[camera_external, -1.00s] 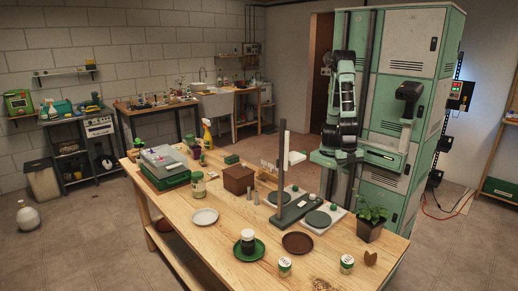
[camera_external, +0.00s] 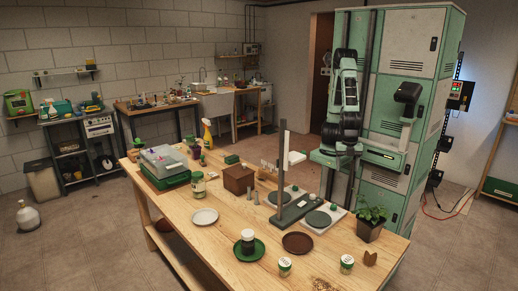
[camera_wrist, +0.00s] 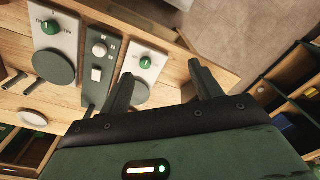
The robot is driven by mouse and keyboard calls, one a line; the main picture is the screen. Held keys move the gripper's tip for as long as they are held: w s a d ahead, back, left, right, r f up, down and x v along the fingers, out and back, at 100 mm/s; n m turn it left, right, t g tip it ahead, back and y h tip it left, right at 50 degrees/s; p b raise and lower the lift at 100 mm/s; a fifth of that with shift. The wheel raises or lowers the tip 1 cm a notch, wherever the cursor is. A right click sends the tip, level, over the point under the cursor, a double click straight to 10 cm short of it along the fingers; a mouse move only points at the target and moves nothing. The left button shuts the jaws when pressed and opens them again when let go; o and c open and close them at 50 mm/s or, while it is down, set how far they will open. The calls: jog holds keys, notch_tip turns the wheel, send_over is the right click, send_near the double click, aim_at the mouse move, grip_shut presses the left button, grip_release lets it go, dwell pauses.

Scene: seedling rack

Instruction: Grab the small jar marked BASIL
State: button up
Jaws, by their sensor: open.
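Two small white jars with green bands stand upright at the front of the wooden table in the external view: a left jar (camera_external: 285,266) and a right jar (camera_external: 347,264). A third white-and-green jar (camera_external: 248,241) stands on a green saucer (camera_external: 240,254). A larger pale jar with a green label (camera_external: 198,185) stands farther back. The lettering is too small to read, so I cannot tell which is BASIL. My gripper (camera_wrist: 163,88) is open and empty in the wrist view, its fingers apart above the table edge. No jar is recognisable there.
A two-plate station (camera_external: 297,207) with an upright post (camera_external: 281,160) stands mid-table; its discs and knobs also show in the wrist view (camera_wrist: 102,65). A potted plant (camera_external: 371,220), brown saucer (camera_external: 297,243), white dish (camera_external: 204,217) and brown box (camera_external: 238,180) stand around it.

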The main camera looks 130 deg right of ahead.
aim_at(285, 265)
jog(key=shift+o, duration=0.4)
